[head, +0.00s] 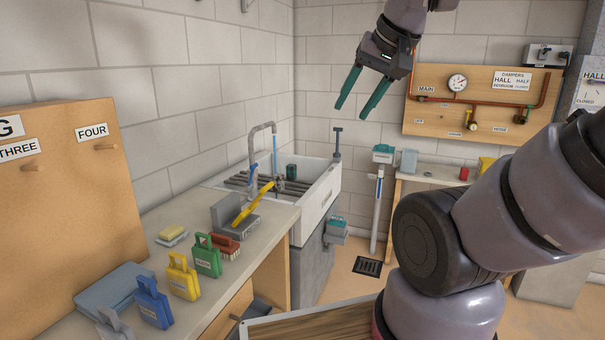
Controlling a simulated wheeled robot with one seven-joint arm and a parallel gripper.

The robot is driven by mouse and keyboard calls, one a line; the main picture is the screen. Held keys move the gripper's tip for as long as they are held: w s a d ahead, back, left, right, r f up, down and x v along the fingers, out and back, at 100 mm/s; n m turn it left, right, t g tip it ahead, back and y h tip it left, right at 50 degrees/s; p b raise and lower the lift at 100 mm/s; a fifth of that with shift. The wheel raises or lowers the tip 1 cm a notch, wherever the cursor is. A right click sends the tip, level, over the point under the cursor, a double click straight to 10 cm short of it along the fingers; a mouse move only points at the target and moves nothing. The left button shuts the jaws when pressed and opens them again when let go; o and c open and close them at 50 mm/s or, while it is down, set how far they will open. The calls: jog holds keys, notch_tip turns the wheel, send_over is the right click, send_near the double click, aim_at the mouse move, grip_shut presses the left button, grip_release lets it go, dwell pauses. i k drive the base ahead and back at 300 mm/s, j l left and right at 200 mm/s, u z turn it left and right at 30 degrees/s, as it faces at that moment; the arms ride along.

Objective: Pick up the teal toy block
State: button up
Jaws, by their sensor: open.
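A small dark teal-green block-like thing (291,172) stands at the back of the white sink (318,197), near the wall corner. It is small in the head view, and I cannot be sure that it is the teal toy block. My gripper (353,111) is high above and to the right of the sink, in front of the wall. Its two teal fingers point down and to the left, spread apart with nothing between them.
A tap (262,142) rises at the sink's left. A pipe board (480,103) hangs at right.

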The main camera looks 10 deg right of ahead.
aim_at(291, 169)
jog(key=i+l, duration=0.1)
jog(key=l, duration=0.25)
jog(key=i+l, duration=0.15)
jog(key=l, duration=0.15)
jog(key=i+l+u, duration=0.1)
jog(key=l, duration=0.25)
jog(key=i+l, duration=0.1)
jog(key=l, duration=0.25)
jog(key=i+l+u, duration=0.15)
jog(key=i, duration=0.65)
jog(key=i+j, duration=0.3)
